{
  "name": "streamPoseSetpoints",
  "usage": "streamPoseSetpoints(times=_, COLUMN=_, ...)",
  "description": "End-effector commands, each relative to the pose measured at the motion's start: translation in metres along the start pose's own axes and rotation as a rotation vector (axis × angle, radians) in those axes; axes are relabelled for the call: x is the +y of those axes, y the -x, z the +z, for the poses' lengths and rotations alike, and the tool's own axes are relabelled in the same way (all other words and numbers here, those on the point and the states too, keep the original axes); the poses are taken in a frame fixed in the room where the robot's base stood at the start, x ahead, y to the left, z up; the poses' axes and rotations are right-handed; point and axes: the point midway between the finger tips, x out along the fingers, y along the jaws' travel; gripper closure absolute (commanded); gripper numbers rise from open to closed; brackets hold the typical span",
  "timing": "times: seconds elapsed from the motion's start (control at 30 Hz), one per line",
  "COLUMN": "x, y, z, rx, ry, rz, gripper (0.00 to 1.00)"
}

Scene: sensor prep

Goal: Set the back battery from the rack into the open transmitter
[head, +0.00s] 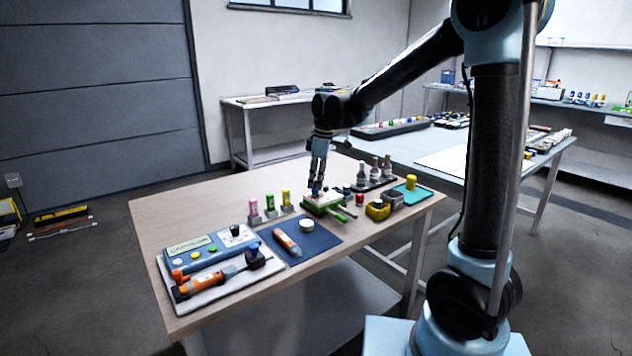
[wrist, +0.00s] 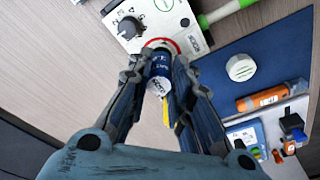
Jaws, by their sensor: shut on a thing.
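My gripper (wrist: 155,72) is shut on a dark blue battery (wrist: 160,66) with white print. In the head view my gripper (head: 317,190) points down over the transmitter (head: 325,207), which has green parts. In the wrist view the transmitter (wrist: 150,16) shows a pale top, a dark knob and a red ring. The battery's far end is at the red ring; I cannot tell how deep it is in the opening. A narrow yellow strip shows beside the battery. Pink, green and yellow cylinders (head: 269,204) stand in grey holders left of the transmitter.
A blue mat (head: 318,238) with a white round lid (head: 306,225) and an orange tube (head: 287,242) lies front left. A tray (head: 215,287) with an orange tool is further left. Grey bottles (head: 374,172) stand behind right, and a yellow container (head: 377,210) stands right.

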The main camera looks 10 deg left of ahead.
Motion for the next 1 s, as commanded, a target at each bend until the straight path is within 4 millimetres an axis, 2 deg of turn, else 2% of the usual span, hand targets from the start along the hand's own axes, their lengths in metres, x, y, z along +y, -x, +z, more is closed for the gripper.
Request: streamPoseSetpoints(times=1.0, x=0.000, y=-0.011, z=0.002, rx=0.000, ry=-0.001, rz=0.000, gripper=1.00)
